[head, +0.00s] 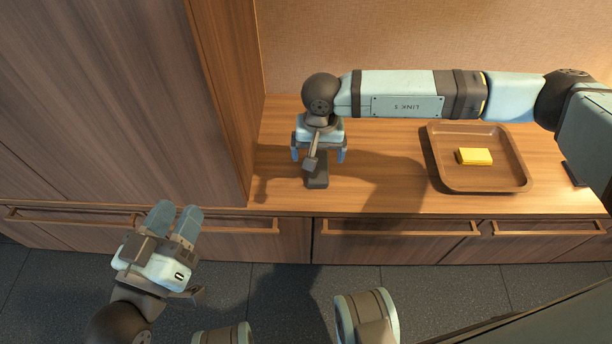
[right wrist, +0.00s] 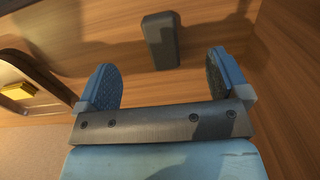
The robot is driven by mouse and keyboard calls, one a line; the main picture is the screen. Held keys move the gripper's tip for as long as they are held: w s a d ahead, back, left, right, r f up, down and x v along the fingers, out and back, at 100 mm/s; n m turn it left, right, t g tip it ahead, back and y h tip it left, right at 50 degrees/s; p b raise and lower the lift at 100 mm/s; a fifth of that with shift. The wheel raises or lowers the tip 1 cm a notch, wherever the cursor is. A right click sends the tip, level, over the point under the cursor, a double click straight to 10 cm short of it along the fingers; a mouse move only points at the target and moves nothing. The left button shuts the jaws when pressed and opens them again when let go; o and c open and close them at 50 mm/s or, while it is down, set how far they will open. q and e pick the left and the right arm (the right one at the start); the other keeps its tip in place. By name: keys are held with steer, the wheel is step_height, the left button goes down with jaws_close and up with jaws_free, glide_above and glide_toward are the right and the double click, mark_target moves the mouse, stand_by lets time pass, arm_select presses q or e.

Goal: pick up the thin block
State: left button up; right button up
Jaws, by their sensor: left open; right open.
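A dark grey block (head: 317,178), narrow and long, is on the wooden counter near its front edge. My right gripper (head: 318,157) is above it, pointing down, open and empty. In the right wrist view the dark grey block (right wrist: 162,40) lies beyond the two blue fingers, in line with the gap between them and not touched by either. A second dark flat piece (head: 575,173) lies right of the tray, partly near my arm. I cannot tell for certain which is the thin block. My left gripper (head: 174,218) is open and empty, in front of the lower cabinets.
A brown tray (head: 436,171) with a yellow block (head: 474,157) in it stands on the counter (head: 385,200) to the right; the yellow block (right wrist: 18,91) also shows in the right wrist view. A tall wooden cabinet (head: 130,90) borders the counter on the left.

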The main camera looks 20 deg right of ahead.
steer(key=b, duration=0.3)
glide_above(318, 182)
steer(key=f, duration=0.8)
steer(key=shift+s+a+f, duration=0.15)
steer(key=shift+s+f, duration=0.05)
steer(key=shift+f, duration=0.5)
steer(key=f+b, duration=0.1)
steer(key=f, duration=0.1)
steer(key=f+b, duration=0.1)
steer(key=shift+w+f, duration=0.2)
steer(key=shift+f, duration=0.5)
arm_select(q)
steer(key=shift+m+g, duration=0.7)
steer(key=shift+m, duration=0.2)
steer(key=f, duration=0.3)
steer(key=w+f, duration=0.1)
steer(key=f, duration=0.1)
steer(key=shift+a, duration=0.1)
arm_select(e)
steer(key=shift+r, duration=0.1)
steer(key=c, duration=1)
